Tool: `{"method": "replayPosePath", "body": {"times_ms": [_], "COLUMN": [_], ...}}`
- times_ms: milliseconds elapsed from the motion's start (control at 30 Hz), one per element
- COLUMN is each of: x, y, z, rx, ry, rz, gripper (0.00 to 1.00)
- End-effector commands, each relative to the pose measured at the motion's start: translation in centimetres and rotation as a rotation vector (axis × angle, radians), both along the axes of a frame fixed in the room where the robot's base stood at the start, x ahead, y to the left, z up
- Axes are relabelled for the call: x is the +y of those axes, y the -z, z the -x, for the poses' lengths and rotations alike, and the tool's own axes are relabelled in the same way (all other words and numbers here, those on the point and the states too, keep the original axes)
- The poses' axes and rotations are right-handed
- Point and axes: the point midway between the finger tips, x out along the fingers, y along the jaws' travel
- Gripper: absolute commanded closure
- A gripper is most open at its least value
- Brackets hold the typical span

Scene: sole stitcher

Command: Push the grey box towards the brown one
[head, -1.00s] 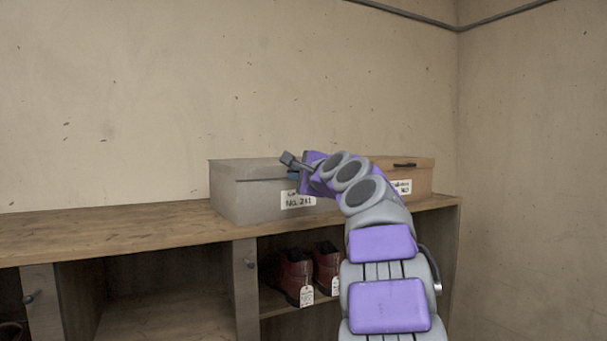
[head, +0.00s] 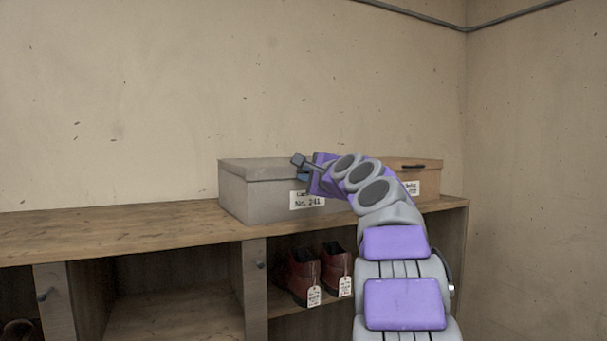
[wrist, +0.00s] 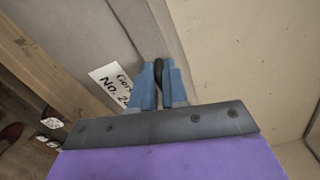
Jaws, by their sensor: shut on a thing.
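The grey box (head: 255,195), lidded and with a white label reading "No. 241", stands on the wooden shelf top (head: 120,220). The brown box (head: 430,181), with a dark handle slot and a white label, stands to its right near the shelf's right end. My arm hides the space between the boxes, so I cannot tell whether they touch. My gripper (head: 299,168) is at the grey box's upper right part. In the wrist view, its blue fingers are shut on a small dark handle (wrist: 158,72) beside the grey box's label (wrist: 112,82).
Below the shelf top are open compartments; one holds a pair of reddish-brown shoes (head: 303,275) with white tags. The shelf top left of the grey box is clear. A wall stands behind, and another wall (head: 540,180) rises at the right.

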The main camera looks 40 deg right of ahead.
Motion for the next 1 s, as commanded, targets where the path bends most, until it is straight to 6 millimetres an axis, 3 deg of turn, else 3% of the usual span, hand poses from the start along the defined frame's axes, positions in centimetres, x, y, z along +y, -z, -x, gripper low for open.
{"method": "replayPosePath", "body": {"times_ms": [733,767,1000], "x": [1.2,1.2,0.7], "y": [0.4,0.5,0.3], "z": [0.0,0.0,0.2], "rx": [0.009,0.008,0.005], "ry": [-0.002,-0.002,0.0], "rz": [-0.003,-0.003,-0.003], "gripper": [1.0,0.86,0.63]}}
